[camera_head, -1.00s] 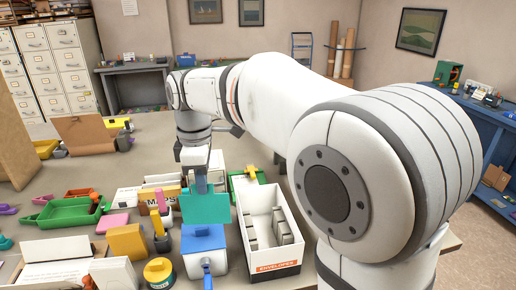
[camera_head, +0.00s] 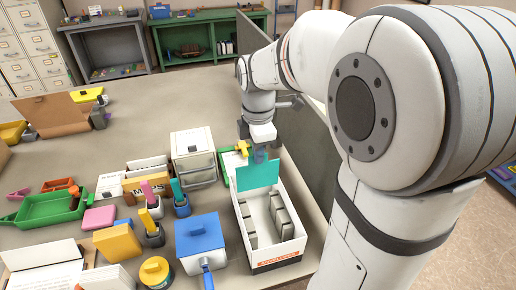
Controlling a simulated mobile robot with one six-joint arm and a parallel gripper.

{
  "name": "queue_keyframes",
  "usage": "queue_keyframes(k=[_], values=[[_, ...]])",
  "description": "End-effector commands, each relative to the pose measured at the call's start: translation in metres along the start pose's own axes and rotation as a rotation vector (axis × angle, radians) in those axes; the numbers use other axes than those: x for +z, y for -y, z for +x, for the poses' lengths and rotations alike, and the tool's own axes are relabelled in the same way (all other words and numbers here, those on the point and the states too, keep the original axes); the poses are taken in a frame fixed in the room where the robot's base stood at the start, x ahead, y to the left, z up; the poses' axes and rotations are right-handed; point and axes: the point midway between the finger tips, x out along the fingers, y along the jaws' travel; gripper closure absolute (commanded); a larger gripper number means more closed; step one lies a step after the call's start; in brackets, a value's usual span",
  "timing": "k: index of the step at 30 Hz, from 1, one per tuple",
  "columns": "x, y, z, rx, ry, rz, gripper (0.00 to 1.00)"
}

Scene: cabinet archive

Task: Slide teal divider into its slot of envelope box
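The teal divider (camera_head: 257,176) is a flat upright panel at the far end of the envelope box. My gripper (camera_head: 259,155) is shut on its top edge from above. The envelope box (camera_head: 278,258) is a long white open box with an orange label on its near end. Grey slotted holders (camera_head: 284,222) line its inner side walls. The divider's lower edge is at the far part of the box opening; I cannot tell whether it is inside the box or just above it.
A blue box (camera_head: 198,240) stands close left of the envelope box. A white drawer unit (camera_head: 194,155) and a green tray with a yellow-handled item (camera_head: 242,148) are near the far end. A dark panel (camera_head: 305,135) stands to the right.

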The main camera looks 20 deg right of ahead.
Motion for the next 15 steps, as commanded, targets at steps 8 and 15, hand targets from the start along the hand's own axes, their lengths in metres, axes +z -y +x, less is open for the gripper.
queue_keyframes(k=[8,15], values=[[0.003,0.0,0.004,0.0,-0.001,0.006,1.0],[0.003,0.0,0.025,0.0,-0.001,0.007,1.0]])
